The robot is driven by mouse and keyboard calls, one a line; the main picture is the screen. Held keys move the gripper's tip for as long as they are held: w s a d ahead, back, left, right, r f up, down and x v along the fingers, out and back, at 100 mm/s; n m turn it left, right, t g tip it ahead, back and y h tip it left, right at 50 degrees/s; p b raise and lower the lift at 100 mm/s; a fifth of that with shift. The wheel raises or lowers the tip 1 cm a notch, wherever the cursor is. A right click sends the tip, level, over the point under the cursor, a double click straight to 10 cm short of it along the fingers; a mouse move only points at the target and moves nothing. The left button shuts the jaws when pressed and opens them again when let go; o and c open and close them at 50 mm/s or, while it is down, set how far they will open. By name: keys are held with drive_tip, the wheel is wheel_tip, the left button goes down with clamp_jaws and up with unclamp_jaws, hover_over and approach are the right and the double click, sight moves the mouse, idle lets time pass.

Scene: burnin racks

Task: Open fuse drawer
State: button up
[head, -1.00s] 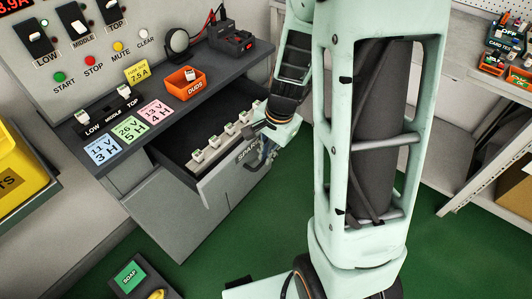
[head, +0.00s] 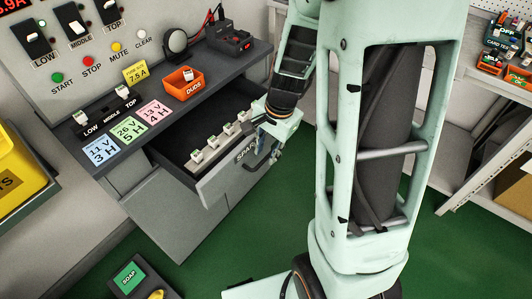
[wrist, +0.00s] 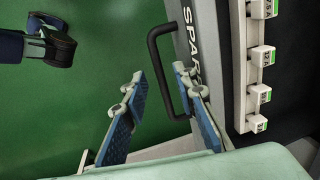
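The fuse drawer (head: 218,184) is pulled out from under the grey bench, its dark inside showing in the head view. Its front, lettered "SPAR…", also shows in the wrist view (wrist: 213,85). The black bar handle (wrist: 155,55) stands off that front; part of it shows in the head view (head: 259,163). My gripper (wrist: 161,75) is at the handle with its two blue-padded fingers apart, one on each side of the bar. I see no clear contact with the bar. My gripper (head: 276,149) hides the drawer's right end in the head view.
Several white fuses (head: 212,142) stand in a row inside the drawer. An orange DUDS bin (head: 184,83) and coloured cards (head: 128,128) lie on the bench above. A yellow bin (head: 20,165) is at left, shelving (head: 480,150) at right.

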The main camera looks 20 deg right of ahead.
wheel_tip(320, 180, up, 10)
drive_tip(key=s+d, duration=0.1)
drive_tip(key=shift+s, duration=0.3)
drive_tip(key=shift+d, duration=0.1)
